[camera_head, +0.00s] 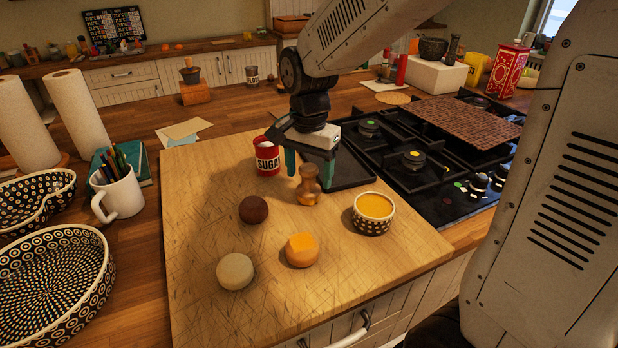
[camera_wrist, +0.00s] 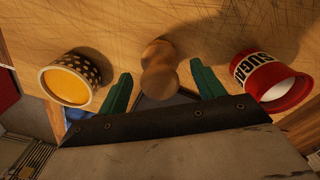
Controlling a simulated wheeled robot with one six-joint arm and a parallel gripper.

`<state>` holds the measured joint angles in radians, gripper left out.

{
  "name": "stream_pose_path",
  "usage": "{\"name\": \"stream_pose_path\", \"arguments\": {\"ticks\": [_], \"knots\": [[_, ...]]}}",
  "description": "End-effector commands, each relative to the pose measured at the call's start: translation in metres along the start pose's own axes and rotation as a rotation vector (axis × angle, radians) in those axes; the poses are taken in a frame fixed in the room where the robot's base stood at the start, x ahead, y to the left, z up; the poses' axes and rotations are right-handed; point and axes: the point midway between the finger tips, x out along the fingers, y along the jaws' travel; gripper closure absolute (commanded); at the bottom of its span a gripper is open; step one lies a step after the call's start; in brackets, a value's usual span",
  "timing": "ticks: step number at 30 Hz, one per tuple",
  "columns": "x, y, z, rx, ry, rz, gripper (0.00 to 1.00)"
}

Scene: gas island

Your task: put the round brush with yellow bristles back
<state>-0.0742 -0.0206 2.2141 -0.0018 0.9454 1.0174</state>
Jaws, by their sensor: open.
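A small turned wooden piece with a rounded knob top (camera_head: 308,188) stands on the cutting board (camera_head: 205,215). It may be the round brush, but no yellow bristles show on it. My gripper (camera_head: 309,172) is open just above and around it, with one green finger on each side. In the wrist view the wooden piece (camera_wrist: 159,72) lies between the two fingers, with a gap on both sides. I cannot tell how far down the fingertips reach. No thing with clear yellow bristles shows in either view.
A red sugar tin (camera_head: 268,158) and a patterned bowl with yellow contents (camera_head: 374,212) flank my gripper. The stove (camera_head: 425,170) is to the right.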

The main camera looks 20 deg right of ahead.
Motion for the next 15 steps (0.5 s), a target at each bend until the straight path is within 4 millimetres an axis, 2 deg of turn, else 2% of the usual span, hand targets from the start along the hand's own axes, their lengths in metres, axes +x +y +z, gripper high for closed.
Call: {"name": "stream_pose_path", "arguments": {"ticks": [3, 9, 15], "knots": [[-0.028, -0.001, 0.000, 0.000, 0.003, -0.006, 0.32], [-0.070, -0.001, 0.000, 0.000, 0.002, -0.003, 0.32], [-0.094, 0.000, 0.000, 0.000, 0.001, -0.002, 0.32]]}}
